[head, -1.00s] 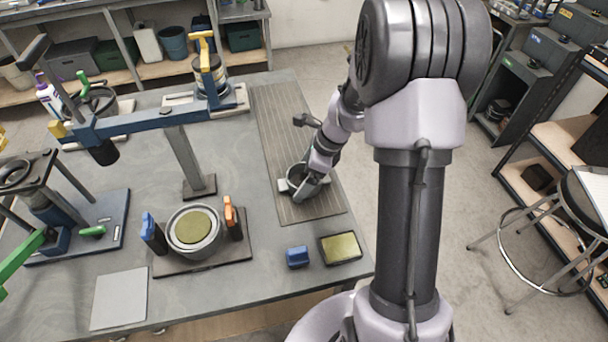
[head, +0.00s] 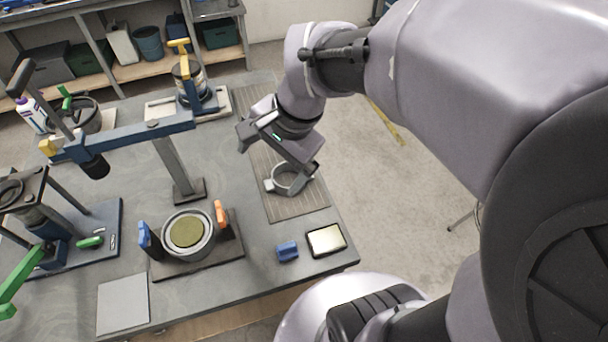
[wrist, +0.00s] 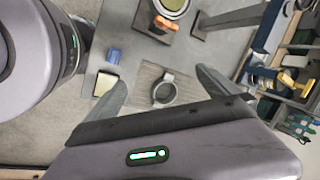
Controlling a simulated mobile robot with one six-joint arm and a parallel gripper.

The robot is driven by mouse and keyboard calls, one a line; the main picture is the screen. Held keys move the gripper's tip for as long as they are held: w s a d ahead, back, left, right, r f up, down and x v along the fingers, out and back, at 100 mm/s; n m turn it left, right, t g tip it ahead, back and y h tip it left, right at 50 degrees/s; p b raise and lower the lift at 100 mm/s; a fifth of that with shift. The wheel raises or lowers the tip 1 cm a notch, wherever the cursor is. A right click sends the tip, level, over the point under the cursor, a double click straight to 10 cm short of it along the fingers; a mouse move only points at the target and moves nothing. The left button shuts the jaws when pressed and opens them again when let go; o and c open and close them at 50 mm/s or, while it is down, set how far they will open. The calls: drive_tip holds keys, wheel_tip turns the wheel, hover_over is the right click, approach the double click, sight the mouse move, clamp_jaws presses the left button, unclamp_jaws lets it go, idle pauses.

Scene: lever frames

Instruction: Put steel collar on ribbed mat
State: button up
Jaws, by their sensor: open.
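The steel collar (head: 275,184) is a grey ring with small lugs. It lies flat on the ribbed mat (head: 298,209), a long brown-grey strip along the table's right side.
A blue block (head: 287,251) and a yellow-topped tray (head: 326,240) sit in front of the mat. Left of it stand a round fixture (head: 188,234) with blue and orange clamps and a post with a blue arm (head: 130,134). The mat's front end is clear.

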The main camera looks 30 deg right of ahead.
drive_tip(key=s+a+r+n+t, duration=0.2)
drive_tip(key=s+a+r+n, duration=0.1)
drive_tip(key=s+n, duration=0.6)
drive_tip(key=shift+s+a+r, duration=0.25)
drive_tip(key=shift+a+r, duration=0.1)
drive_tip(key=shift+a, duration=0.35)
drive_tip(key=shift+f, duration=0.1)
drive_tip(key=shift+f+b, duration=0.9)
drive_tip(key=shift+b, duration=0.15)
